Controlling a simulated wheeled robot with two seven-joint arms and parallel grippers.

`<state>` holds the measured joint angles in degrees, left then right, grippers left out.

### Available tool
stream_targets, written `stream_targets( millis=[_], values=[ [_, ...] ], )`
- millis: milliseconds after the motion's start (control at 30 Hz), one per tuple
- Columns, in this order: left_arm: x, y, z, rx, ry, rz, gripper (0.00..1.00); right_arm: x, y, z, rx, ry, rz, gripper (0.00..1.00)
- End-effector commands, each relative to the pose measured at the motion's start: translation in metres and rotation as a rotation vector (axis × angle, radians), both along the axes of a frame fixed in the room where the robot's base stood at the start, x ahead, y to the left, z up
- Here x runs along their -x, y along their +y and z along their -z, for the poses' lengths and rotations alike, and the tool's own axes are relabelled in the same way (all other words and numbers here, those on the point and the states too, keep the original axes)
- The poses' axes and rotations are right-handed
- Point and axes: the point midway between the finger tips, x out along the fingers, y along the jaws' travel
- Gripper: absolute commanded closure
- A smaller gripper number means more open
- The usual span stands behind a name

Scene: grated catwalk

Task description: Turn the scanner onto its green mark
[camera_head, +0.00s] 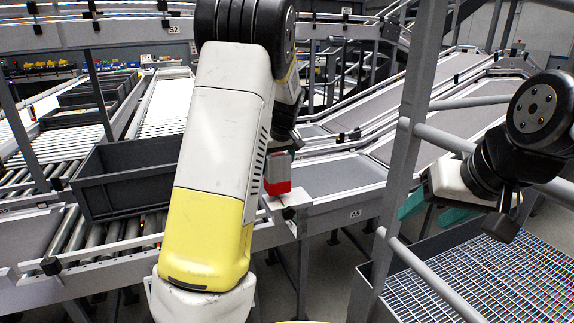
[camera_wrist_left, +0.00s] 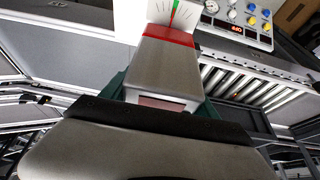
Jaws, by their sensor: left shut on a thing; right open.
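The scanner (camera_head: 278,173) is a small grey block with a red end, standing at a pale plate (camera_head: 290,198) on the conveyor's edge. It also shows in the left wrist view (camera_wrist_left: 165,70), grey with a red band at its far end. Beyond that band is a white dial (camera_wrist_left: 188,14) with black ticks, a green mark (camera_wrist_left: 175,7) and a short red line just below it. My left gripper (camera_wrist_left: 160,98) is shut on the scanner, a teal finger on each side; my left arm hides most of it in the head view. My right gripper (camera_head: 432,209) is open and empty at the right.
A dark grey crate (camera_head: 125,180) sits on the roller conveyor at the left. A grey post with railings (camera_head: 408,130) stands between the scanner and my right gripper. A panel with a gauge and buttons (camera_wrist_left: 238,20) is beyond the scanner. Grating (camera_head: 465,275) lies lower right.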

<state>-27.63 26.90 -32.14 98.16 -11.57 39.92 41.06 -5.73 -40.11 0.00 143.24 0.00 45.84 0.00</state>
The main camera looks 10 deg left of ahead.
Motion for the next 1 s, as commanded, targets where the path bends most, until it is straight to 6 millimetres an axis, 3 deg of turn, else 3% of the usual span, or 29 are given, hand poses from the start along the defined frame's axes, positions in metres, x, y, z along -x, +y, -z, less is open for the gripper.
stream_targets(
  millis=[67, 100, 200, 567, 1000],
  values=[
    [0.0, -0.001, 0.0, 0.001, 0.001, 0.001, 0.71, 0.0, 0.0, 0.0, 0.0, 0.0, 0.0, 0.43],
    [0.0, -0.001, 0.0, 0.001, 0.001, 0.001, 0.27, 0.0, 0.0, 0.0, 0.0, 0.0, 0.0, 0.43],
    [0.0, 0.0, 0.0, 0.001, 0.001, 0.001, 0.09, 0.0, 0.0, 0.0, 0.0, 0.0, 0.0, 0.43],
    [0.001, -0.001, -0.003, 0.001, -0.001, 0.003, 0.09, 0.0, 0.0, 0.0, 0.0, 0.0, 0.0, 0.43],
    [0.021, -0.016, -0.064, 0.002, -0.001, 0.003, 0.09, 0.0, 0.0, 0.0, 0.0, 0.0, 0.0, 0.43]
  ],
)
